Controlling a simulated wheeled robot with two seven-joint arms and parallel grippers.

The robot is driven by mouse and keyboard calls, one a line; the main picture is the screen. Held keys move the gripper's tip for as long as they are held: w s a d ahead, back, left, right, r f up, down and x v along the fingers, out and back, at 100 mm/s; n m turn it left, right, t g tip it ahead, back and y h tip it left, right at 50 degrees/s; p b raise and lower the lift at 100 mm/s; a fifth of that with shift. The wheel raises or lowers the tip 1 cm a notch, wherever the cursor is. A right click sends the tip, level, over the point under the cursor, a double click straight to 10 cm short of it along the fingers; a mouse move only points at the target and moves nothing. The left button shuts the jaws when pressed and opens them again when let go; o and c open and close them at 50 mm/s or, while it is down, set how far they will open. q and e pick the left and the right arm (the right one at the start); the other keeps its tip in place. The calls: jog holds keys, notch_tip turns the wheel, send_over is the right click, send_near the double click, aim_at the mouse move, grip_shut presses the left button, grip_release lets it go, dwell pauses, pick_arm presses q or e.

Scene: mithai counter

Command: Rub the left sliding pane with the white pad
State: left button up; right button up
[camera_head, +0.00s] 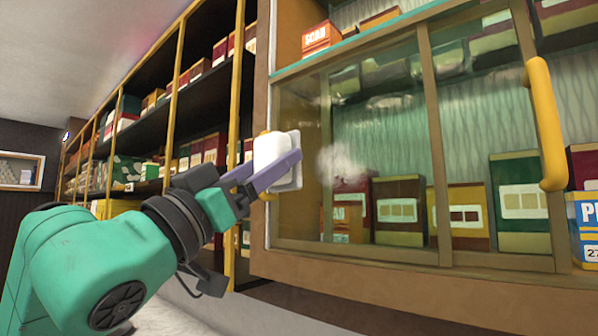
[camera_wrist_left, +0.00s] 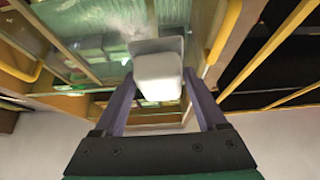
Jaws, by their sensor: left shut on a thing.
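My left gripper (camera_head: 272,174) is shut on the white pad (camera_head: 278,158), a thick block held upright between its purple fingers. In the left wrist view the pad (camera_wrist_left: 157,72) sits between the two fingers (camera_wrist_left: 160,98). The pad is in front of the cabinet's left edge, left of the smudge. I cannot tell whether it touches anything there. My right gripper is not in view.
A yellow vertical handle (camera_head: 547,125) stands out from the front of the cabinet at the right. Boxes (camera_head: 398,208) stand behind the glass. Tall shelves (camera_head: 205,100) with boxes run along the left. The wooden cabinet frame (camera_head: 400,290) runs below the panes.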

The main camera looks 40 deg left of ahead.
aim_at(281, 186)
pick_arm(q)
jog(key=shift+w, duration=1)
jog(key=shift+w+r+p, duration=0.45)
jog(key=shift+p, duration=0.75)
jog(key=w, duration=0.2)
jog(key=shift+w+f+p, duration=0.25)
jog(key=shift+w+p, duration=0.1)
jog(key=shift+p, duration=0.05)
jog(key=shift+w+f, duration=0.1)
jog(key=shift+w, duration=0.2)
jog(key=shift+s, duration=0.3)
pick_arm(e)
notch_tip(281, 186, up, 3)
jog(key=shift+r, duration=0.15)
pick_arm(q)
jog(key=shift+w+a+p, duration=0.1)
jog(key=shift+w+p, duration=0.25)
jog(key=shift+w, duration=0.55)
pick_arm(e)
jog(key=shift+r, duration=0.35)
